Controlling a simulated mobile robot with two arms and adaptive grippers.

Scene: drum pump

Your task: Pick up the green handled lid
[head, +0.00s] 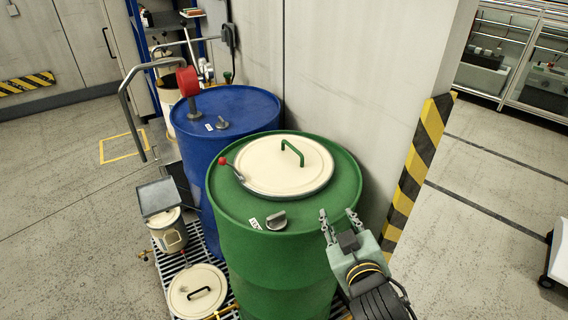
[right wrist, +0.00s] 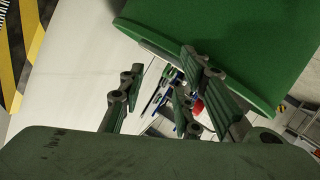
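The green handled lid (head: 275,166) is a round cream lid with a green bar handle (head: 292,152). It lies flat on top of the green drum (head: 285,270). A lever with a red knob (head: 223,161) sits at the lid's left edge. My right gripper (head: 338,217) is open and empty beside the drum's right front rim, apart from the lid. In the right wrist view its fingers (right wrist: 163,85) stand apart, with the green drum's side (right wrist: 225,40) beyond them; the lid cannot be made out there. My left gripper is not in view.
A blue drum (head: 243,105) with a red-topped pump (head: 187,82) stands behind left. A cream lid with a black handle (head: 197,293) lies low at the front left, near a small container (head: 168,232). A wall corner with striped edging (head: 423,150) rises behind my right gripper.

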